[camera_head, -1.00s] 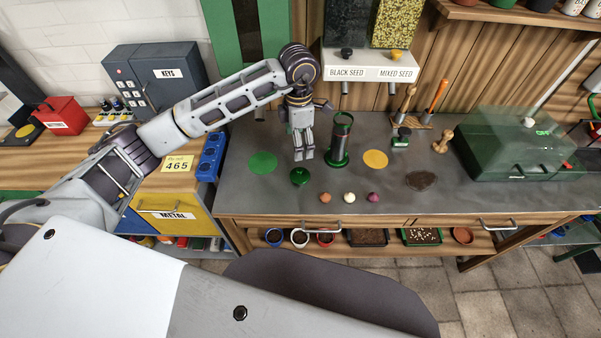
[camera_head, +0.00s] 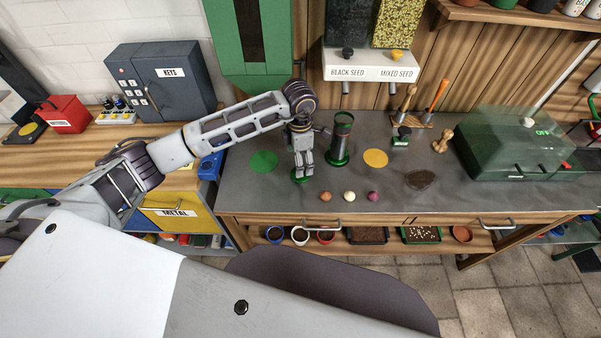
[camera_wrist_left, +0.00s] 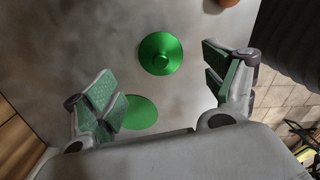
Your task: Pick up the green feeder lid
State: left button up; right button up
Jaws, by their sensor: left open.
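The green feeder lid (camera_wrist_left: 160,53), a round shiny disc with a small knob in its middle, lies on the grey bench top. In the head view the lid (camera_head: 298,180) is mostly hidden behind my left gripper (camera_head: 303,170). My left gripper points down over it, with its fingers apart and empty. In the left wrist view the lid lies between and a little beyond the spread green-padded fingers of the left gripper (camera_wrist_left: 160,80). The green feeder tube (camera_head: 341,140) stands upright just right of the gripper. My right gripper is not in view.
A flat green disc (camera_head: 264,162) and a yellow disc (camera_head: 375,158) mark the grey bench (camera_head: 250,195). Three small balls, orange (camera_head: 326,196), white (camera_head: 349,196) and purple (camera_head: 373,196), lie near the front edge. The seed dispenser (camera_head: 371,66) hangs behind.

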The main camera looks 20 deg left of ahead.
pick_arm(q)
jog(key=shift+f, duration=0.2)
jog(key=shift+f, duration=0.1)
jog(key=shift+s+f+p, duration=0.1)
jog(key=shift+f+p, duration=0.55)
jog(key=shift+f, duration=1.85)
jog(key=c, duration=1)
